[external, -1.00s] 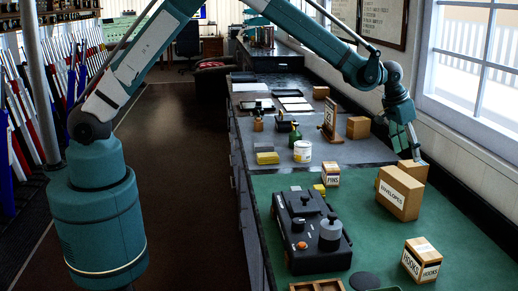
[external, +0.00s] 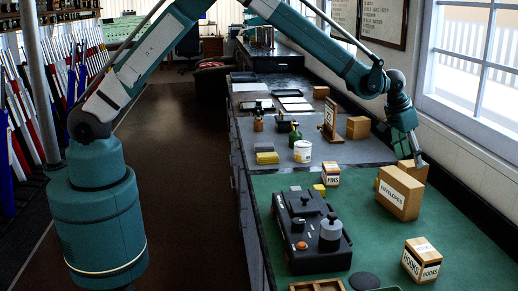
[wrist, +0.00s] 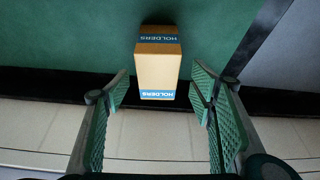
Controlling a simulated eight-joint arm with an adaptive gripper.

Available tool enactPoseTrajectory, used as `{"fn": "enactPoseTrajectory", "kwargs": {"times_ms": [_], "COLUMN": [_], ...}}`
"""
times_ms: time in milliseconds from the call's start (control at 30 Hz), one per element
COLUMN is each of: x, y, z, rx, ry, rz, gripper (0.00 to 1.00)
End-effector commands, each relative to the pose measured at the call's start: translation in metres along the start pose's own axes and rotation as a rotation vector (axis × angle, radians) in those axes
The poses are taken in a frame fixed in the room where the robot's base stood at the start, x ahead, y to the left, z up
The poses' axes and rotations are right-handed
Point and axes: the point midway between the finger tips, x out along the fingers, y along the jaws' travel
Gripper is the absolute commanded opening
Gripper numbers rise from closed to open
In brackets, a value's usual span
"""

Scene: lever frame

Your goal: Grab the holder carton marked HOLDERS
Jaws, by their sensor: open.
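The holder carton is a tan box with blue HOLDERS labels. In the wrist view the HOLDERS carton (wrist: 158,68) lies ahead of my gripper (wrist: 160,90), centred between the two fingers, its near end close to the fingertips. The fingers are spread apart and nothing is between the pads that I can see held. In the external view my gripper (external: 416,160) is at the back edge of the green bench top, pointing down just above the HOLDERS carton (external: 415,172). The envelopes carton and my gripper partly hide it there.
The ENVELOPES carton (external: 399,193) stands directly in front of the HOLDERS carton. A PINS box (external: 331,174), a HOOKS box (external: 422,261) and a black device (external: 309,235) are on the green mat (external: 378,238). The window wall (external: 470,130) is close behind my gripper.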

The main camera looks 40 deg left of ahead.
Motion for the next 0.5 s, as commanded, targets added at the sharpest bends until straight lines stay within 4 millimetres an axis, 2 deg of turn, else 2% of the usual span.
{"fn": "enactPoseTrajectory", "kwargs": {"times_ms": [300,500], "x": [0.001,0.011], "y": [0.000,0.001], "z": [0.000,0.000], "rx": [0.000,0.000], "ry": [0.000,0.000], "rz": [0.000,0.000], "gripper": [0.55,0.55]}}
